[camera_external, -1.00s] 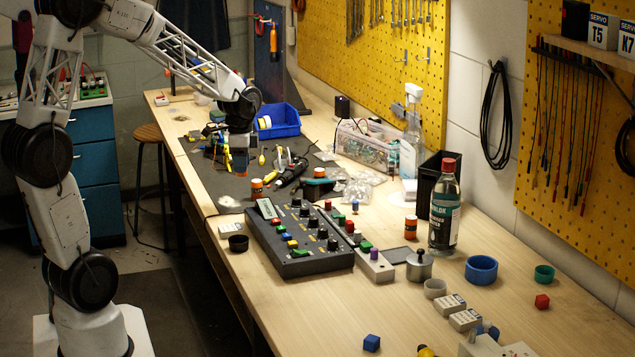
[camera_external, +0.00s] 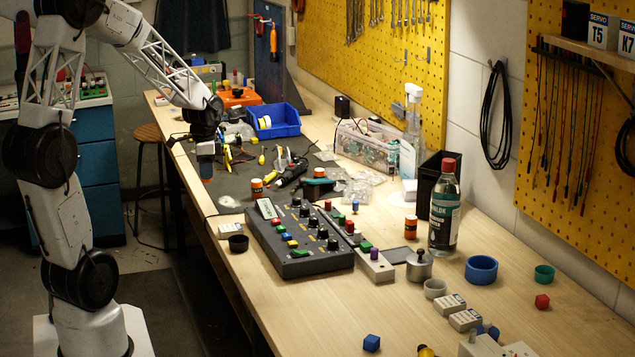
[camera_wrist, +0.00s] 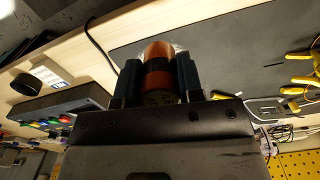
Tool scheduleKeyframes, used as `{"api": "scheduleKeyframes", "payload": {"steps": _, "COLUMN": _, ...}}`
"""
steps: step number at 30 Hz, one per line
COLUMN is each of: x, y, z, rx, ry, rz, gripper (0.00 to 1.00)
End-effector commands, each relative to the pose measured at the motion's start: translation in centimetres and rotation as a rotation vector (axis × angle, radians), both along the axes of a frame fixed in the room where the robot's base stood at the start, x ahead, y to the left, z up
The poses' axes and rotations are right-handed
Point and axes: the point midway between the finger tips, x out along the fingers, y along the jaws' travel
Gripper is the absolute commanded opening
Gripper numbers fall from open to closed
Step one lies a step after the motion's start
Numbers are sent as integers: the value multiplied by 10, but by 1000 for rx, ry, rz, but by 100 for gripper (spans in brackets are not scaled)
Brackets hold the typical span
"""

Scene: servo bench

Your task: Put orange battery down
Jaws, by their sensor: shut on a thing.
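The orange battery (camera_wrist: 158,52), orange with a black band, is between the two dark blue fingers of my gripper (camera_wrist: 158,76) in the wrist view. My gripper is shut on it. In the external view my gripper (camera_external: 206,166) points down over the left part of the dark mat (camera_external: 228,190), near the bench's left edge. The battery is small and mostly hidden there; I cannot tell whether it touches the mat.
Yellow-handled tools (camera_external: 228,155) lie right of my gripper, with a blue bin (camera_external: 275,122) behind. The mat's near-left part is clear.

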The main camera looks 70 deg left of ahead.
Motion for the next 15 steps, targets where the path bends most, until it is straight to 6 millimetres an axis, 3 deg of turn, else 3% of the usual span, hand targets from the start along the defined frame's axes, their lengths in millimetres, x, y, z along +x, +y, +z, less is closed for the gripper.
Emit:
{"api": "scheduleKeyframes", "payload": {"steps": 4, "x": 0, "y": 0, "z": -10, "rx": 0, "ry": 0, "rz": 0, "gripper": 8}}
{"api": "scheduleKeyframes", "payload": {"steps": 15, "x": 1, "y": 0, "z": -11, "rx": 1, "ry": 0, "rz": -1, "gripper": 8}}
